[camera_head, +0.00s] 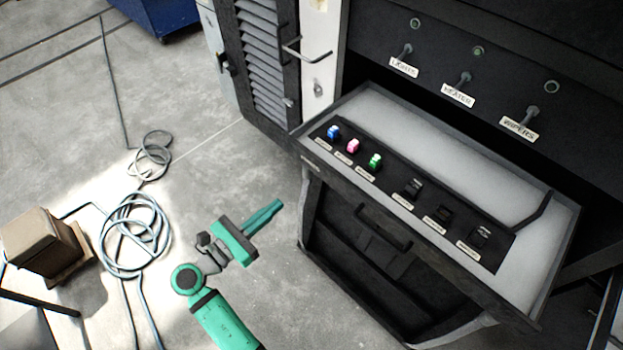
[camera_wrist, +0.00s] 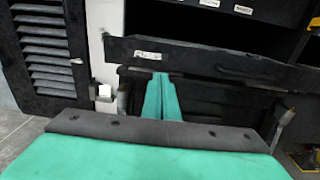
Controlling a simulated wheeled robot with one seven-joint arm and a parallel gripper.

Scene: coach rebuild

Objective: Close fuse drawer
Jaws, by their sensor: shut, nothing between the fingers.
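The fuse drawer (camera_head: 440,130) is pulled out from the dark cabinet in the head view. Its tray has a pale surface and a black fuse strip holding blue, pink and green fuses at the left and several dark sockets at the right. A dark bar handle (camera_head: 383,230) is at its front. My green gripper (camera_head: 279,204) is shut and empty, left of the drawer front and apart from it in the head view. In the wrist view the closed fingertips (camera_wrist: 160,76) point at the labelled drawer front (camera_wrist: 200,58); the gap to it is hard to judge.
Switches labelled lights, heater and wipers (camera_head: 465,80) line the panel behind the drawer. A louvred door (camera_head: 262,50) stands at the left. Coiled hoses (camera_head: 135,235) and a brown box (camera_head: 45,240) lie on the floor at left.

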